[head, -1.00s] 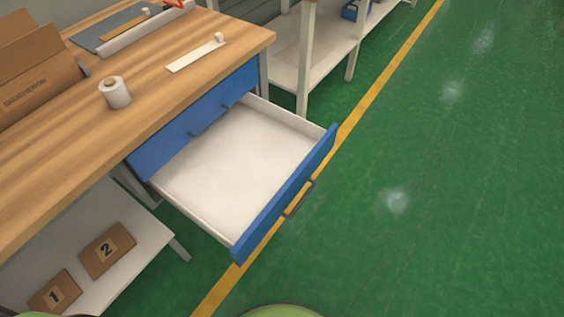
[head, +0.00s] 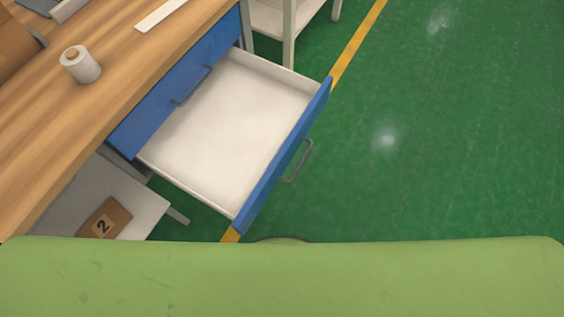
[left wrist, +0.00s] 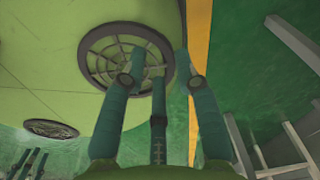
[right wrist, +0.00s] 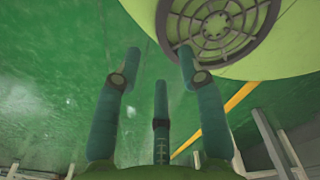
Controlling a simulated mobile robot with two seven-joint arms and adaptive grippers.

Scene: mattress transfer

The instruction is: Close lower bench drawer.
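The lower bench drawer (head: 278,163) is pulled far out and empty, with a white inside and a blue front. Its grey handle (head: 299,160) is on the outer face, to the right. The upper blue drawer (head: 178,87) is shut above it. Neither gripper shows in the head view. My left gripper (left wrist: 160,62) is open and empty in the left wrist view, with its fingers apart in front of my green body. My right gripper (right wrist: 160,60) is open and empty in the right wrist view. The drawer cannot be made out in either wrist view.
The wooden bench top (head: 110,70) holds a white roll (head: 80,64) and a white strip (head: 160,14). A box numbered 2 (head: 104,219) lies on the low shelf (head: 146,207). Green floor (head: 440,140) right of the drawer is clear. A yellow line (head: 357,44) crosses it.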

